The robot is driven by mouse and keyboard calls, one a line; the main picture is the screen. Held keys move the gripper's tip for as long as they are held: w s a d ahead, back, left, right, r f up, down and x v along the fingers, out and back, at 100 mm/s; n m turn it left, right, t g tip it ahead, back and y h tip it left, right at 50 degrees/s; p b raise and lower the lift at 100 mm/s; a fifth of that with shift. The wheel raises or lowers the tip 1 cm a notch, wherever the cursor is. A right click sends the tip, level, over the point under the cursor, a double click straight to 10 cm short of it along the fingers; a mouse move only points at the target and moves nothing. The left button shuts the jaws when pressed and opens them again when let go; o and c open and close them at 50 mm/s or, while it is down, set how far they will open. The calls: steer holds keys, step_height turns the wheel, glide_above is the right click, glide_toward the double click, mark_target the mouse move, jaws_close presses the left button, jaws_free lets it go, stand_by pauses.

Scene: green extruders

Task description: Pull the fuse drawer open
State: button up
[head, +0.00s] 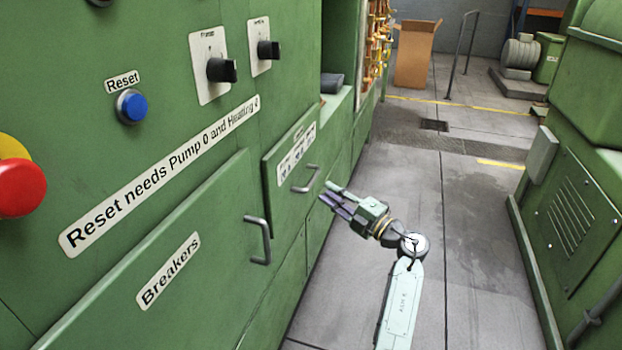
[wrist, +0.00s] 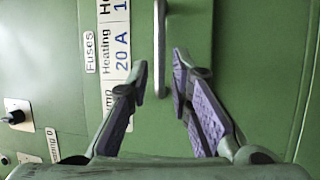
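The fuse drawer (head: 283,199) is a green panel in the cabinet front, left of centre in the head view. It looks closed, its front a little proud of the cabinet. It bears white labels and a grey bar handle (head: 306,180). My gripper (head: 326,192) is open, with purple finger pads, just right of the handle in the head view. In the wrist view the drawer front (wrist: 190,25) fills the background, labelled "Fuses" and "Heating 20 A". The handle (wrist: 160,45) lines up between my open fingertips (wrist: 160,80). The fingers are not closed on it; I cannot tell their exact depth.
The Breakers panel (head: 215,230) with its own handle (head: 259,240) is nearer on the left. Above are a blue Reset button (head: 132,106), a red button (head: 20,188) and black knobs (head: 221,69). A green machine (head: 580,215) stands right. The floor (head: 470,240) between is clear.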

mark_target(313, 178)
steer(key=p+x, duration=0.1)
steer(key=x, duration=0.6)
steer(key=shift+c, duration=0.5)
jaws_close()
